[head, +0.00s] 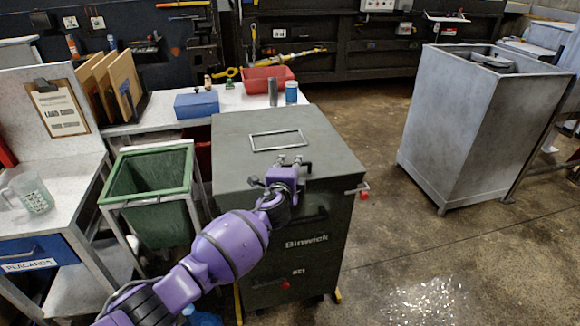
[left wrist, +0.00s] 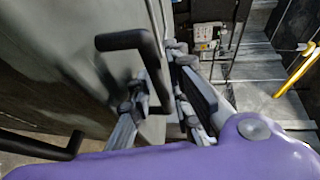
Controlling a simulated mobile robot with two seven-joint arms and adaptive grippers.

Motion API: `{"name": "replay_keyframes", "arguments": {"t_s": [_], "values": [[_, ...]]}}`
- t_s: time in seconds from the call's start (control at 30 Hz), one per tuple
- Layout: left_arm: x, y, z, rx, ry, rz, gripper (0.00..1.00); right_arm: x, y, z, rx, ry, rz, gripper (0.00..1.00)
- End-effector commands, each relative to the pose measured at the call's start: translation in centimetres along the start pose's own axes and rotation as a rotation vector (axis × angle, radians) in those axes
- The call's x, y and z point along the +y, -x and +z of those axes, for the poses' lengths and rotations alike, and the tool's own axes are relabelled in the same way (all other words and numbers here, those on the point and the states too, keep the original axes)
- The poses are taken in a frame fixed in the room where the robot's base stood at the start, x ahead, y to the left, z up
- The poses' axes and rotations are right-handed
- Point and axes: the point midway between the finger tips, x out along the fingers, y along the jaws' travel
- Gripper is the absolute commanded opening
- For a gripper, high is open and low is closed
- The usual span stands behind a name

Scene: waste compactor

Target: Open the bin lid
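The bin (head: 325,233) is a dark grey-green box marked "Binwick" in the middle of the head view. Its flat lid (head: 235,150) is down and carries an empty rectangular metal frame. A black bar handle (head: 308,168) stands at the lid's front edge; it also shows in the left wrist view (left wrist: 125,40). My left gripper (head: 290,160) is at this handle. In the left wrist view its fingers (left wrist: 162,88) lie on both sides of the bar, close against it. Part of the handle is hidden by the gripper. My right gripper is out of view.
A green open tub (head: 150,205) in a frame stands left of the bin. A bench with a blue box (head: 196,104) and red tray (head: 266,80) is behind. A tall grey metal container (head: 470,130) stands right. Open floor lies between it and the bin.

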Motion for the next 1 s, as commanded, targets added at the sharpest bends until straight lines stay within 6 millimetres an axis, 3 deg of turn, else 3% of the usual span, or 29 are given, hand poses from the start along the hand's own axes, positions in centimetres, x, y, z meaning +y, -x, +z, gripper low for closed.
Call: {"name": "replay_keyframes", "arguments": {"t_s": [0.13, 0.57, 0.77, 1.0], "values": [[0.0, 0.0, 0.0, 0.000, 0.000, 0.001, 0.00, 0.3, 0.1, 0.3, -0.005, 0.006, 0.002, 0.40], [-0.3, 0.1, 0.0, -0.001, -0.002, 0.003, 0.00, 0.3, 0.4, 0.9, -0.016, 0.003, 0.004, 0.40], [-2.8, 0.2, -0.1, 0.001, 0.009, 0.025, 0.00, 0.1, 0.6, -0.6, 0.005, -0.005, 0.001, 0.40], [-8.7, 0.3, -0.1, 0.000, 0.044, 0.102, 0.00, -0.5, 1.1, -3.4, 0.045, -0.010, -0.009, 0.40]]}}
